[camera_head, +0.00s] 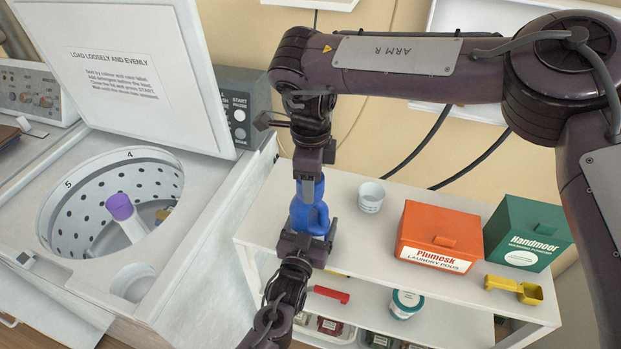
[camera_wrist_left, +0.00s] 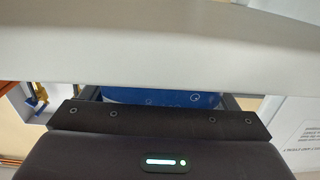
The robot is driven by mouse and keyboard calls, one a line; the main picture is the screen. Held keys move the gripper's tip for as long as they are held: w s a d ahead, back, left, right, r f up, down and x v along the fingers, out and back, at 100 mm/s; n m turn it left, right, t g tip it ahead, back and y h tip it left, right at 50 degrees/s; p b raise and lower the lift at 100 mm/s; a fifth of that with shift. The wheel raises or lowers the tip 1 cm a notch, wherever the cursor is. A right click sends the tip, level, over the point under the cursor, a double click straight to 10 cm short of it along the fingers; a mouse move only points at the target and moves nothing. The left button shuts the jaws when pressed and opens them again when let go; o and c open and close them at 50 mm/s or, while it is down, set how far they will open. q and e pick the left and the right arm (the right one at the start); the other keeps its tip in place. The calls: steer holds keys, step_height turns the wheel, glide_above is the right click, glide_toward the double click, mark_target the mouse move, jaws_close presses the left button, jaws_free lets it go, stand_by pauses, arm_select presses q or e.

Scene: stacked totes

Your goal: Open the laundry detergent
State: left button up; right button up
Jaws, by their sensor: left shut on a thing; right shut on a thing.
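The laundry detergent is a blue bottle (camera_head: 311,213) standing upright at the left part of the white shelf top in the head view. A strip of its blue side also shows in the left wrist view (camera_wrist_left: 160,97). My left gripper (camera_head: 306,242) is shut on the lower body of the bottle from the front. My right gripper (camera_head: 309,182) comes down from above and is shut on the top of the bottle. The cap is hidden by the right gripper, so I cannot tell whether it is loose.
A white cup (camera_head: 371,197) stands right of the bottle. Further right are an orange pods box (camera_head: 438,238), a green box (camera_head: 527,233) and a yellow scoop (camera_head: 514,289). An open washer (camera_head: 205,235) stands left of the shelf (camera_head: 375,270). A tub (camera_head: 405,304) is below.

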steer(key=n, duration=0.7)
steer(key=shift+r, duration=0.15)
steer(key=shift+r, duration=1)
steer(key=shift+r, duration=2)
arm_select(q)
steer(key=o, duration=1.8)
steer(key=shift+s, duration=0.1)
